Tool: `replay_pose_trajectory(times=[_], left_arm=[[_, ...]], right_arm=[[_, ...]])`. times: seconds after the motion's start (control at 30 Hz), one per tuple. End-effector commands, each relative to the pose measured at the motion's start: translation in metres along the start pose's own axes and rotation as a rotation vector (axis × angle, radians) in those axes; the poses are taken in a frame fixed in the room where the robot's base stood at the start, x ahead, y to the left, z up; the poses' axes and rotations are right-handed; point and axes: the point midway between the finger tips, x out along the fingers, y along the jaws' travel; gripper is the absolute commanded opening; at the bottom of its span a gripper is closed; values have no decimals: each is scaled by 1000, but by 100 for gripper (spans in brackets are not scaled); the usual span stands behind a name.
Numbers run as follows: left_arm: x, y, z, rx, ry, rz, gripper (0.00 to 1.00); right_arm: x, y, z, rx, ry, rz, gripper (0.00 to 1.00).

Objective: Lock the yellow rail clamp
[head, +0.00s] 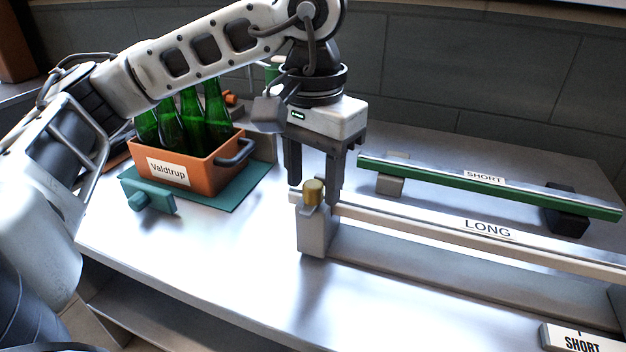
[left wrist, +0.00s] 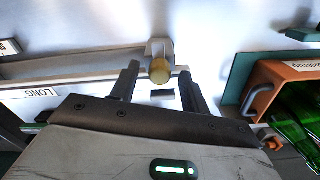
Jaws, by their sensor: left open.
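The yellow rail clamp (head: 313,191) is a short brass-yellow knob on a grey block at the left end of the rail labelled LONG (head: 480,229). In the left wrist view the yellow knob (left wrist: 160,70) shows between the two fingers, near their tips. My left gripper (head: 315,192) points down over this rail end, with its fingers apart and nothing held between them. In the head view one finger is left of the knob and the other right of it, both seeming to stand behind it. I cannot tell whether either touches it. My right gripper is out of view.
A green rail labelled SHORT (head: 530,196) lies behind the LONG rail. An orange crate labelled Valdtrup (head: 205,172) with green bottles stands on a teal mat (head: 226,196) at left. A teal block (head: 150,196) is before it. A SHORT sign (head: 580,338) sits front right.

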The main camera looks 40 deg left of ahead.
Motion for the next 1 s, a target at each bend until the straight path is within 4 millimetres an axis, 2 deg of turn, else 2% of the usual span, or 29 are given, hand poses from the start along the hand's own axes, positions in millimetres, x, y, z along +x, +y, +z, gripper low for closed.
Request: replay_pose_trajectory(times=[0.33, 0.37, 0.5, 0.53, 0.77, 1.0], left_arm=[[5, 0, 0, 1, 0, 0, 46], [5, 0, 0, 1, 0, 0, 43], [5, 0, 0, 1, 0, 0, 4], [5, 0, 0, 1, 0, 0, 1], [5, 0, 0, -8, 0, 0, 1], [6, 0, 0, -93, 1, 1, 1]], right_arm=[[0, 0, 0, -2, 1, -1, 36], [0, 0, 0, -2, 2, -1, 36], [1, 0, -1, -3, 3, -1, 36], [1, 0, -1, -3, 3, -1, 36], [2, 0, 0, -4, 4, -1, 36], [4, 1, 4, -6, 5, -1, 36]])
